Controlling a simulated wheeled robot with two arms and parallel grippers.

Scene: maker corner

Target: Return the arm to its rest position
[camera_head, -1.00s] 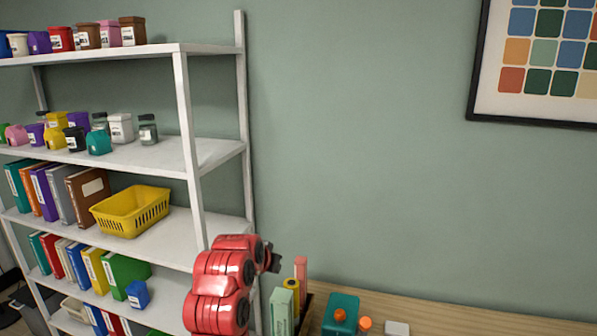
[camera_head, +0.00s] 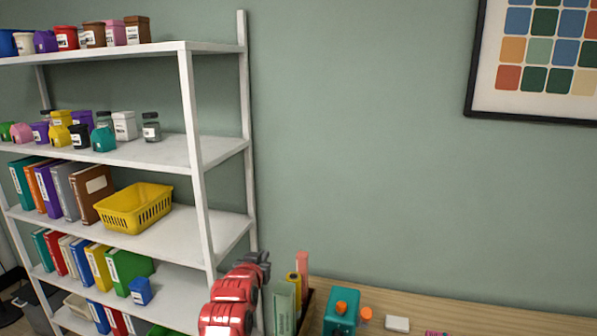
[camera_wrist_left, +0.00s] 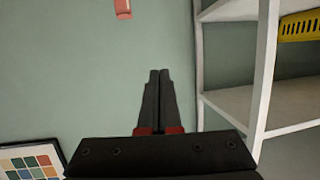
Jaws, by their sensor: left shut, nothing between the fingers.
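My left arm is red and rises from the bottom edge of the head view, in front of the shelf's right post. My left gripper (camera_head: 262,258) is at its upper end, small and dark, left of the bottles on the desk. In the left wrist view the two black fingers of the left gripper (camera_wrist_left: 159,72) lie together with nothing between them. Behind them is bare green wall. My right gripper is in neither view.
A white shelf unit (camera_head: 197,140) with jars, binders and a yellow basket (camera_head: 133,208) stands at left. A wooden desk (camera_head: 470,318) holds a green bottle (camera_head: 284,308), a teal object (camera_head: 341,310) and a white block (camera_head: 397,324).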

